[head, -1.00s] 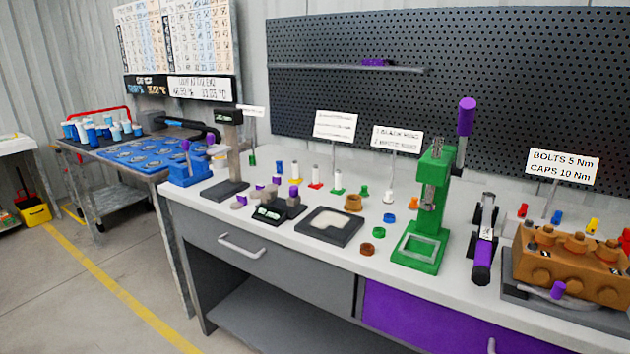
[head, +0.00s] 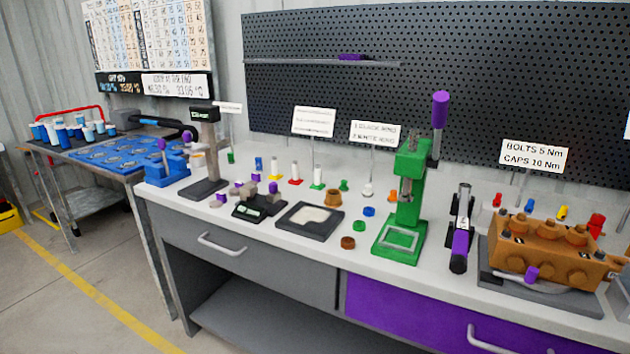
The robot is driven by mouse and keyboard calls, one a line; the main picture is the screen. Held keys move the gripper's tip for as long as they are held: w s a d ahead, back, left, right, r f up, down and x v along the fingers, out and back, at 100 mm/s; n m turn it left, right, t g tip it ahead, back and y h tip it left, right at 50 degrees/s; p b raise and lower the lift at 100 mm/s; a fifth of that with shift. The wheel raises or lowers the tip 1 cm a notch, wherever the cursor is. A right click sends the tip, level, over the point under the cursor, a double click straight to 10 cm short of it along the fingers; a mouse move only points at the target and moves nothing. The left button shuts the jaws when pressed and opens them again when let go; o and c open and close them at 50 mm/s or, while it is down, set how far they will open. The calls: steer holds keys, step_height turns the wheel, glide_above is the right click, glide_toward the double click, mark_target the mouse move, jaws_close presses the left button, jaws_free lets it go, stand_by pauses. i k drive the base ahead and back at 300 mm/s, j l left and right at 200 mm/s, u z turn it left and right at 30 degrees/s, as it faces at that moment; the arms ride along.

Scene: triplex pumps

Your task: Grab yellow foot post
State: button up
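The post with a yellow foot (head: 275,170) is small, pale and upright on the light grey worktop in the head view. It stands in a row at the back of the bench, left of a white post with a red foot (head: 295,171) and a white post with a green foot (head: 318,178). A small blue piece (head: 259,164) is just to its left. My gripper is not in view, so I cannot see whether it is open or shut.
In front of the posts are a small black scale (head: 249,209) and a dark tray (head: 322,229). A tall grey stand (head: 204,155) is to the left and a green press (head: 401,207) to the right. A perforated board (head: 420,90) rises behind the bench.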

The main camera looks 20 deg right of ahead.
mark_target(274, 176)
steer(key=i+j+u, duration=0.1)
steer(key=i+j, duration=0.85)
